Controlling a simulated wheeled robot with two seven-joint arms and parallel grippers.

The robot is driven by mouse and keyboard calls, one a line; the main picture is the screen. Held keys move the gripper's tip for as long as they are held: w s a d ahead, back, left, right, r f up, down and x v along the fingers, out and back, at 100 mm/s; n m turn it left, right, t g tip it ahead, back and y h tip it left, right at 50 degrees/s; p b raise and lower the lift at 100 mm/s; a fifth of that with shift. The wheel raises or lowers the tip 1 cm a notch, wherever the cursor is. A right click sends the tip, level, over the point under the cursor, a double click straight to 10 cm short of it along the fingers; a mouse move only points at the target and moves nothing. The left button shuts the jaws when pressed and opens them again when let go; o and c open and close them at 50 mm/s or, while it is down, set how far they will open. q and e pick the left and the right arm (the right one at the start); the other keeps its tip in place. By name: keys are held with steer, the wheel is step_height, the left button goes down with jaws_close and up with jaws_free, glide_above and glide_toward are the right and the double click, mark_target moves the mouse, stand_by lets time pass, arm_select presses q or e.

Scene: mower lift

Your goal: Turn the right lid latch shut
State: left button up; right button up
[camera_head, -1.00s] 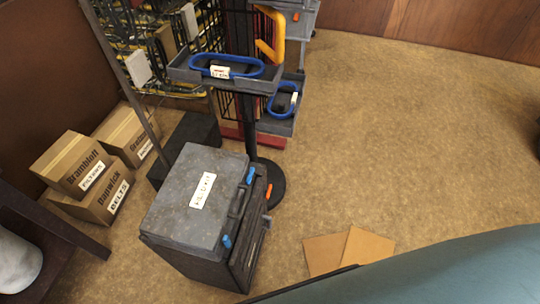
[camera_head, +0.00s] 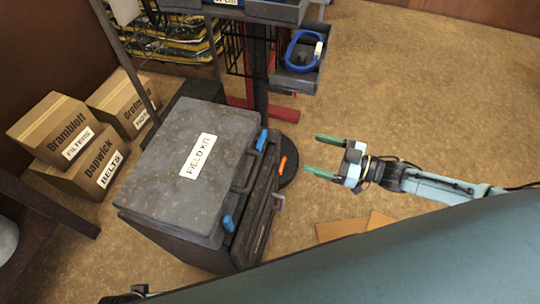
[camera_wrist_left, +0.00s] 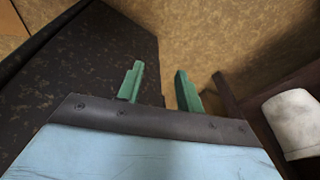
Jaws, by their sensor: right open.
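The dark grey field kit case (camera_head: 175,165) stands on the carpet with its lid down. Two blue latches sit along its right-hand lid edge, a far one (camera_head: 262,140) and a near one (camera_head: 229,223), with a dark handle (camera_head: 244,172) between them. My right gripper (camera_head: 313,153) is open and empty, right of the case, its green fingers pointing left toward the far latch with a clear gap. My left gripper (camera_wrist_left: 158,82) shows in the left wrist view, open and empty, beside a dark speckled surface.
Stacked cardboard boxes (camera_head: 62,130) stand to the left. A stand with grey trays and a blue looped item (camera_head: 303,50) is behind the case.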

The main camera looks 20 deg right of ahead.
mark_target(264, 141)
arm_select(q)
step_height(264, 141, up, 7)
steer(key=w+d+b, duration=0.1)
steer(key=d+b, duration=0.1)
steer(key=b, duration=0.1)
steer(key=shift+w+d, duration=0.3)
steer(key=shift+w, duration=0.1)
arm_select(e)
steer(key=shift+n+g+y, duration=0.5)
steer(key=shift+g+y, duration=0.1)
steer(key=shift+y, duration=0.2)
steer(key=shift+s+a+r+x, duration=0.15)
steer(key=shift+r+x, duration=0.1)
steer(key=shift+x, duration=2)
steer(key=shift+s+a+r+x, duration=0.1)
steer(key=shift+s+r+x, duration=0.15)
steer(key=shift+x, duration=2)
steer(key=shift+s+a+r+x, duration=0.1)
steer(key=shift+r+x, duration=0.15)
steer(key=shift+x, duration=2)
arm_select(q)
steer(key=shift+f, duration=0.1)
arm_select(e)
steer(key=c, duration=1)
